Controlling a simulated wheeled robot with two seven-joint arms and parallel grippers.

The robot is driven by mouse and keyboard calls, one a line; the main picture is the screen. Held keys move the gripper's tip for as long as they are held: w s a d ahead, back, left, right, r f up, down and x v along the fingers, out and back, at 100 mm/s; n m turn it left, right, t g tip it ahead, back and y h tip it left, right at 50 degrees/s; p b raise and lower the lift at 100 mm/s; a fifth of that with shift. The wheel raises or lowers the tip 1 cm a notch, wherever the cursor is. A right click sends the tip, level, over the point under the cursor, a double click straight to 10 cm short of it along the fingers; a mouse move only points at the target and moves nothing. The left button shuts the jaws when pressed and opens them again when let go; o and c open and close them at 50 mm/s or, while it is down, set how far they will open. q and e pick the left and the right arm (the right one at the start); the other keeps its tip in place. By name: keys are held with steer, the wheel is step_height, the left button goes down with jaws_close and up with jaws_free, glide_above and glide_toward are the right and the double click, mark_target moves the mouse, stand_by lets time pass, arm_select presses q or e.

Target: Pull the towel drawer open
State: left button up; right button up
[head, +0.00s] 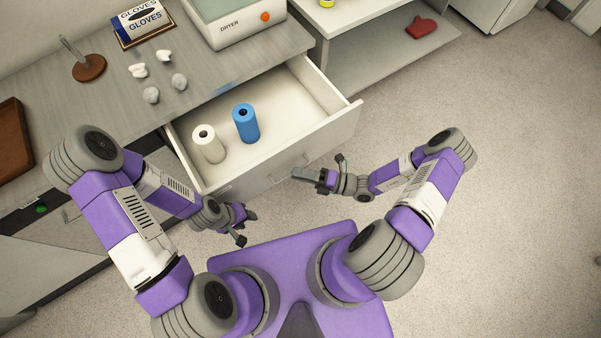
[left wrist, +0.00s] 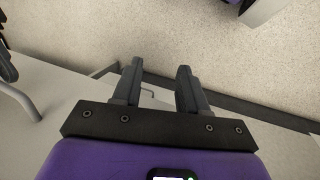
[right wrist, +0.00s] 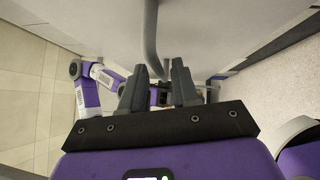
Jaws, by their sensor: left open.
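The towel drawer (head: 318,130) under the counter is pulled out, and its inside shows in the head view. A white roll (head: 208,145) and a blue roll (head: 246,124) stand upright in it. A grey bar handle (head: 288,170) is on its front. My right gripper (head: 300,173) is at this handle. In the right wrist view the bar (right wrist: 149,35) reaches down between the fingertips (right wrist: 159,70); whether they press on it is unclear. My left gripper (head: 250,227) is open and empty, in front of the drawer's left part; its spread fingers also show in the left wrist view (left wrist: 160,72).
The counter (head: 205,65) holds a gloves box (head: 140,22), a dryer (head: 235,25), several small pale items and a brown stand (head: 89,68). A red mitt (head: 421,26) lies on the low shelf (head: 375,60).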

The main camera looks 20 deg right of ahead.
steer(key=shift+o, duration=0.2)
steer(key=shift+d, duration=0.1)
steer(key=v, duration=0.7)
steer(key=shift+d, duration=0.15)
steer(key=shift+s+f, duration=0.1)
steer(key=shift+s, duration=0.1)
